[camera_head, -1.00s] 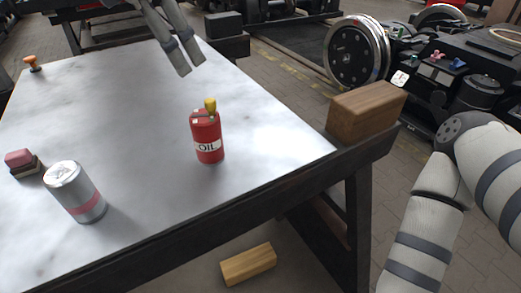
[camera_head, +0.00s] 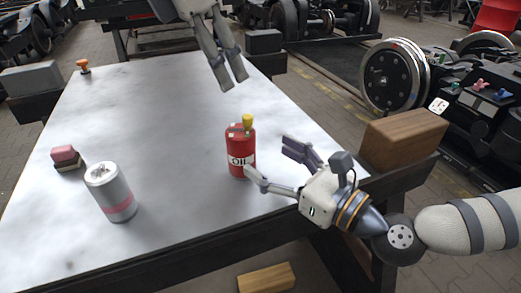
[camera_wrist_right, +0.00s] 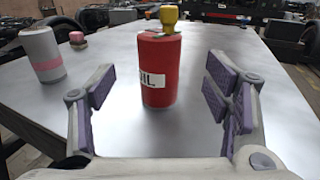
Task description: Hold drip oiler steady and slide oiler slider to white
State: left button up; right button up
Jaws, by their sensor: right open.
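The drip oiler (camera_head: 240,150) is a red can with a white OIL label and a yellow knob (camera_head: 248,122) on top. It stands upright on the table. In the right wrist view the oiler (camera_wrist_right: 159,75) stands between the spread fingers, apart from both. My right gripper (camera_head: 270,162) is open just right of the oiler, its fingers level with the can; it also shows in the right wrist view (camera_wrist_right: 165,105). My left gripper (camera_head: 232,80) hangs above and behind the oiler, empty; its two fingers lie close together with a narrow gap. The slider's setting is too small to read.
A silver can with a pink band (camera_head: 110,192) and a pink-topped block (camera_head: 66,157) are at the table's left. An orange-handled stamp (camera_head: 83,66) is at the far left. A wooden block (camera_head: 403,140) sits at the right edge. The table (camera_head: 150,110) is clear behind the oiler.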

aim_at(247, 116)
jog(key=x, duration=0.7)
jog(key=shift+w+a, duration=0.1)
jog(key=shift+a, duration=0.05)
jog(key=c, duration=1.3)
pick_arm(q)
jog(key=shift+o, duration=0.8)
pick_arm(e)
jog(key=shift+c, duration=0.2)
pick_arm(q)
jog(key=d+f+n, duration=0.1)
jog(key=f, duration=0.2)
jog(key=w+d+f+n+t, duration=0.1)
jog(key=f, duration=0.2)
jog(key=d+f+n, duration=0.1)
jog(key=f+n, duration=0.1)
jog(key=f, duration=0.1)
jog(key=shift+w+d+f+t, duration=0.1)
jog(key=shift+w+t, duration=0.1)
jog(key=shift+t, duration=0.1)
pick_arm(e)
jog(key=shift+f, duration=0.1)
